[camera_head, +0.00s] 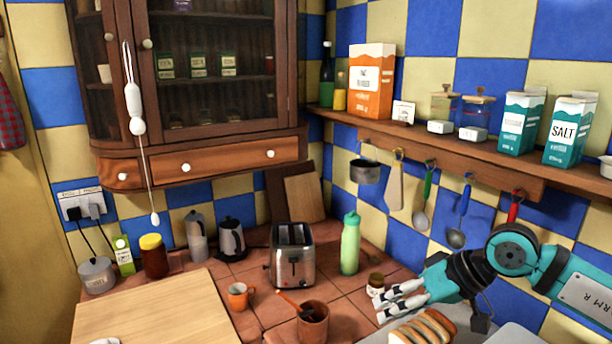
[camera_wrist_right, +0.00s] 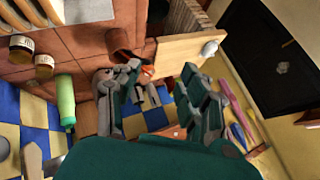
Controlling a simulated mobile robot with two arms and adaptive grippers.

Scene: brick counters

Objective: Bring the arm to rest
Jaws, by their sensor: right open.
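My right arm (camera_head: 530,262) comes in from the right in the head view, with teal links and a dark wrist. My right gripper (camera_head: 382,306) has pale fingers pointing left, above the counter near the sliced bread (camera_head: 428,328). In the right wrist view, the fingers of the right gripper (camera_wrist_right: 158,82) stand apart with nothing held between them. Some items show beyond the gap.
A green bottle (camera_head: 350,243), a toaster (camera_head: 293,256), a small jar (camera_head: 375,284), a brown pot (camera_head: 313,322) and an orange mug (camera_head: 239,296) stand on the tiled counter. A wooden board (camera_head: 150,308) lies left. Utensils hang below the shelf (camera_head: 450,160).

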